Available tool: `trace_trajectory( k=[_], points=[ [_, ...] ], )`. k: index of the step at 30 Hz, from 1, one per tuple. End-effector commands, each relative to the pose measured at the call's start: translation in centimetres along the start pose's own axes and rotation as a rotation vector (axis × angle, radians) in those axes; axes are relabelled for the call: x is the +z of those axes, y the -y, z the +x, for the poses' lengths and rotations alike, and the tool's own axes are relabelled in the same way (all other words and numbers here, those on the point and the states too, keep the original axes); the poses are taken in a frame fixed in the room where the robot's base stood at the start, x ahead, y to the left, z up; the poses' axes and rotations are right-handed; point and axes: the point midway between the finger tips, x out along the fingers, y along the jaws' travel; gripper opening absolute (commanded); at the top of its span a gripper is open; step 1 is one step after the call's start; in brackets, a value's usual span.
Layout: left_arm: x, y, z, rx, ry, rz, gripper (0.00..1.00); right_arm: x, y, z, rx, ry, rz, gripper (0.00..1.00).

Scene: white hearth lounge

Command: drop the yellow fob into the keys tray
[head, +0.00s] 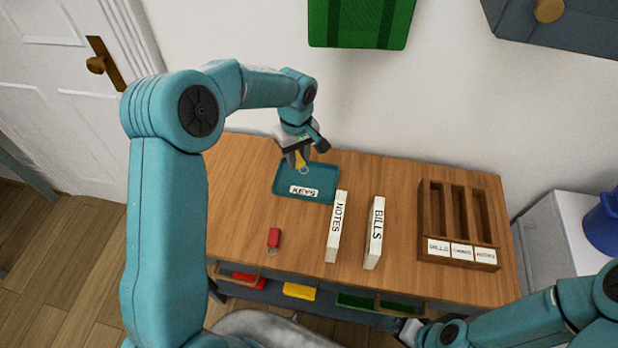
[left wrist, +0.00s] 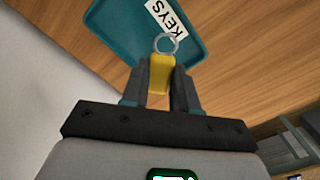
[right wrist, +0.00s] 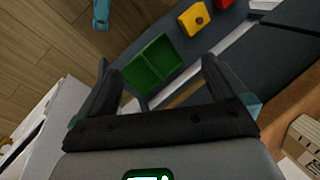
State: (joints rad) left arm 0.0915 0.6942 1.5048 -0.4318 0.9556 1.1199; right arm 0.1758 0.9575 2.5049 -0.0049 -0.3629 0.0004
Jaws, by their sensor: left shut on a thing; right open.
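The yellow fob (head: 300,160) with its metal ring is between the fingers of my left gripper (head: 296,155). The gripper is shut on the fob and holds it over the back part of the teal keys tray (head: 321,171), as far as the head view shows. In the left wrist view the fob (left wrist: 160,76) hangs with its ring toward the tray (left wrist: 113,35), near the KEYS label. My right gripper (right wrist: 158,85) is open and empty, low in front of the table; in the head view it is mostly cut off near the lower edge.
A red fob (head: 274,238) lies on the wooden table (head: 300,222). White NOTES (head: 337,227) and BILLS (head: 375,232) blocks stand right of the tray. A wooden slotted rack (head: 459,222) stands at the right end. Coloured bins (head: 299,290) sit below the table's front edge.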

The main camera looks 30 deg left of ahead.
Motion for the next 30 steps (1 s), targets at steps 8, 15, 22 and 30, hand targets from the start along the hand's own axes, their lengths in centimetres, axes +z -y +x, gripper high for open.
trace_trajectory(
  k=[8, 15, 22, 30],
  points=[
    [0.1, -0.2, 2.7, 0.000, 0.000, 0.001, 0.00, 0.0, -0.6, 1.6, 0.000, 0.000, 0.000, 1.00],
    [0.2, -0.5, 5.5, 0.000, 0.001, 0.003, 0.00, -0.1, -1.1, 3.2, 0.000, 0.000, 0.000, 1.00],
    [0.2, -0.5, 5.9, 0.001, 0.000, 0.003, 0.00, -0.1, -1.2, 3.3, 0.000, 0.000, 0.000, 1.00],
    [0.2, -0.5, 5.9, 0.001, 0.000, 0.003, 0.58, -0.1, -1.2, 3.3, 0.000, 0.000, 0.000, 1.00]
  ],
)
